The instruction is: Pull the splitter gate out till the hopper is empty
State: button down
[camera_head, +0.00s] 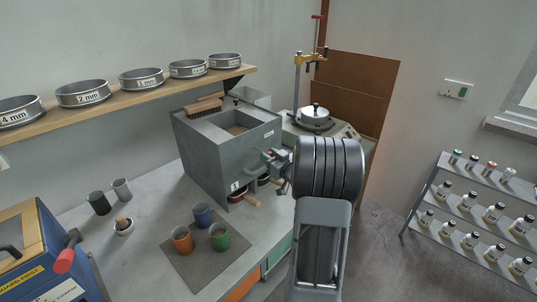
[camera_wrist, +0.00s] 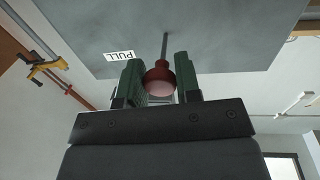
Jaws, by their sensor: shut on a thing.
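The splitter (camera_head: 205,150) is a grey metal box on the bench, with an open hopper (camera_head: 212,130) in its top. Some grey-brown material shows in the hopper opening; how much is unclear. In the wrist view, the gate's red knob (camera_wrist: 159,82) sits on a thin rod (camera_wrist: 165,45) coming out of the grey splitter face, beside a PULL label (camera_wrist: 119,56). My gripper (camera_wrist: 160,72) has its green fingers on both sides of the knob, shut on it. In the head view my gripper (camera_head: 274,160) is at the splitter's right face, partly hidden by my arm.
A brush (camera_head: 204,105) lies on the splitter's top. Pans with wooden handles (camera_head: 253,202) sit under it. A sieve shaker (camera_head: 315,120) stands behind. The floor right of the bench is clear up to a bottle rack.

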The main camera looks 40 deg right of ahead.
jog(key=shift+s+d+f, duration=0.1)
jog(key=c, duration=1)
grip_release()
jog(key=shift+s+d, duration=0.1)
jog(key=shift+s, duration=0.15)
jog(key=shift+o, duration=0.8)
jog(key=shift+w+a, duration=0.2)
jog(key=shift+s, duration=0.1)
jog(key=s+b, duration=0.1)
jog(key=s, duration=1.2)
jog(key=shift+s+d+b, duration=0.3)
jog(key=shift+s+d, duration=0.05)
